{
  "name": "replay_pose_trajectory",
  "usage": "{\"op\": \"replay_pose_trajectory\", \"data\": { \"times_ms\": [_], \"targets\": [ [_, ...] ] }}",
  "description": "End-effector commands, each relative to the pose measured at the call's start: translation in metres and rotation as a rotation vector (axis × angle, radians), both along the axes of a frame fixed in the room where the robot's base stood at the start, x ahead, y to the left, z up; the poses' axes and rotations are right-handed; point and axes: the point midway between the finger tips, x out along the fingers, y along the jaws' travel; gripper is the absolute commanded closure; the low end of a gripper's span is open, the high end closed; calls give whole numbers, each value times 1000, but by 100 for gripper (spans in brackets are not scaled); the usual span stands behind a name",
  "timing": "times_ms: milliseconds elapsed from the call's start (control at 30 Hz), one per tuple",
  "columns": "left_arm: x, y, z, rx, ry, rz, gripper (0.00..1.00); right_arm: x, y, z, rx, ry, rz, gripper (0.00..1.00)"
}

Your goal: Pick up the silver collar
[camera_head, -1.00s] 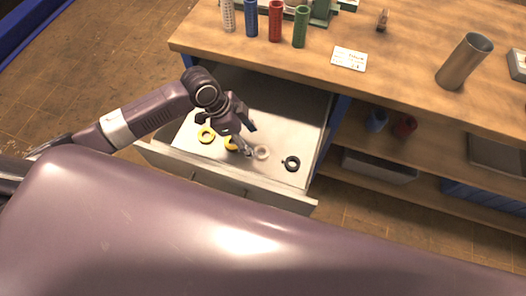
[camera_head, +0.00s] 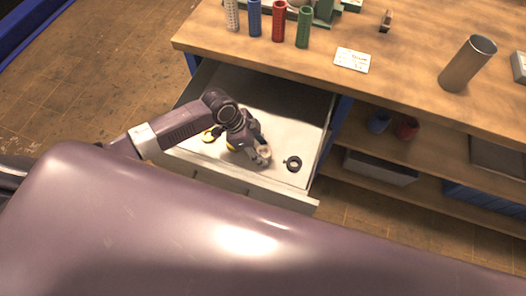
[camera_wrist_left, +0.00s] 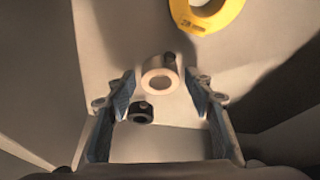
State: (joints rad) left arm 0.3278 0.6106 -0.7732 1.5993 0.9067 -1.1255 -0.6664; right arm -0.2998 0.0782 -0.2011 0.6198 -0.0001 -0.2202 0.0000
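The silver collar (camera_wrist_left: 160,64) is a small pale ring with a dark screw on its side. In the left wrist view it sits between the fingertips of my left gripper (camera_wrist_left: 160,88), with a gap on each side. The gripper is open. In the head view my left gripper (camera_head: 257,153) is low over the open drawer (camera_head: 245,190), at the silver collar (camera_head: 265,151), and partly covers it. My right gripper is not in view.
The worktop (camera_head: 400,95) above holds coloured cylinders (camera_head: 278,22) and a metal cup (camera_head: 466,65).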

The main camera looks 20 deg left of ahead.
Motion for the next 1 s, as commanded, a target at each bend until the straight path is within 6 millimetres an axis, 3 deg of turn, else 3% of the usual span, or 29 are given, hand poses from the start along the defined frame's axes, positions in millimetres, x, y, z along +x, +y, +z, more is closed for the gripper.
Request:
{"op": "replay_pose_trajectory", "data": {
  "times_ms": [33,367,767,1000],
  "targets": [
    [0,0,0,0,0,0,60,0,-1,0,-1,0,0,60],
    [0,0,0,0,0,1,96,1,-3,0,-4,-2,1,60],
    [1,0,10,-1,-2,1,96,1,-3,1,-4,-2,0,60],
    [3,0,52,-2,-8,0,96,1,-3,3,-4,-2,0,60]
  ]
}}
